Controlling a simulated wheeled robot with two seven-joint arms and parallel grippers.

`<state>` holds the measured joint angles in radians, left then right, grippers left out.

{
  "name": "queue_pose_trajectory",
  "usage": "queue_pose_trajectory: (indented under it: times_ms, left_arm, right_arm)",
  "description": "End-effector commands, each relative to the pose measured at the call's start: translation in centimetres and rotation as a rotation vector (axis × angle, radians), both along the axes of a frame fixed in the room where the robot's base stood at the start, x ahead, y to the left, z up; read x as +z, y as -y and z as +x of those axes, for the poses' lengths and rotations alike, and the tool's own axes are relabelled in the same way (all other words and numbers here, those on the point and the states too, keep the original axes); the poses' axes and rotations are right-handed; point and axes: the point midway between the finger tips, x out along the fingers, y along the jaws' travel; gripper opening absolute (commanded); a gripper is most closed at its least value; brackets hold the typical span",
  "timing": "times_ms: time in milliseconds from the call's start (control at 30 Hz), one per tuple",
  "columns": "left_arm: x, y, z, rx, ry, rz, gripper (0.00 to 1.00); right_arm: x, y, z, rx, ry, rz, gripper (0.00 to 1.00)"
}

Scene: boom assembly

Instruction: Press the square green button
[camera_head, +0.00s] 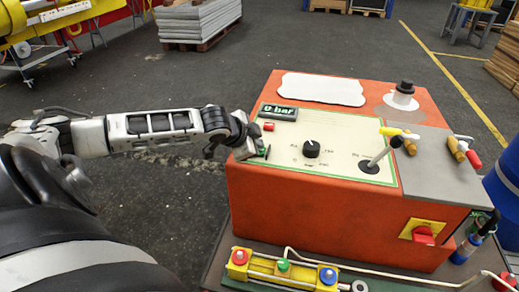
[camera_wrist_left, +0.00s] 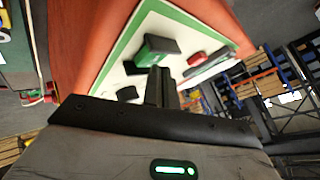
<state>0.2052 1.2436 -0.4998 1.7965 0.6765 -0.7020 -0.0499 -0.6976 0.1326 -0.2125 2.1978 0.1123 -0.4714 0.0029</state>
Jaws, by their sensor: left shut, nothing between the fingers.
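The square green button (camera_wrist_left: 157,48) sits on the cream panel with a green border (camera_wrist_left: 120,70) in the left wrist view. In the head view this panel (camera_head: 340,135) is on top of an orange box, and the button shows only partly at its left edge, behind my gripper. My left gripper (camera_head: 256,148) reaches in from the left. Its fingers (camera_wrist_left: 161,88) are shut and empty, with the tips right at the green button's near edge. I cannot tell whether they touch it. My right gripper is not in view.
A red button (camera_head: 268,126) and a "0 bar" display (camera_head: 279,112) are beside the green one. A black knob (camera_head: 311,148) and a lever (camera_head: 378,157) stand further right. A yellow box with round buttons (camera_head: 283,270) lies in front of the orange box (camera_head: 300,210).

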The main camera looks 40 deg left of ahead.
Motion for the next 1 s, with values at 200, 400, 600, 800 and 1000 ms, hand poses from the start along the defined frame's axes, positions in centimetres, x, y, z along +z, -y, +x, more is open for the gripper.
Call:
queue_pose_trajectory:
  times_ms: [200, 400, 600, 800, 1000]
  left_arm:
    - [-0.32, 0.0, -0.02, 0.001, -0.001, 0.0, 0.0]
    - [-0.57, 0.0, -0.02, 0.0, -0.001, 0.0, 0.0]
    - [-0.84, 0.0, -0.04, 0.0, -0.001, 0.0, 0.0]
    - [-0.98, 0.0, -0.06, 0.001, -0.002, 0.0, 0.0]
    - [-0.94, 0.0, -0.08, 0.001, -0.004, 0.0, 0.0]
  right_arm:
    - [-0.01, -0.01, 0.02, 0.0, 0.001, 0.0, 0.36]
    - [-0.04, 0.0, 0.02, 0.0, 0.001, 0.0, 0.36]
    - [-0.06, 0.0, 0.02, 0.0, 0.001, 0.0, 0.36]
    - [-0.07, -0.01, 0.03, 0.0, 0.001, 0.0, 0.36]
    - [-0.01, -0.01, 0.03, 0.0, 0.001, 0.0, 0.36]
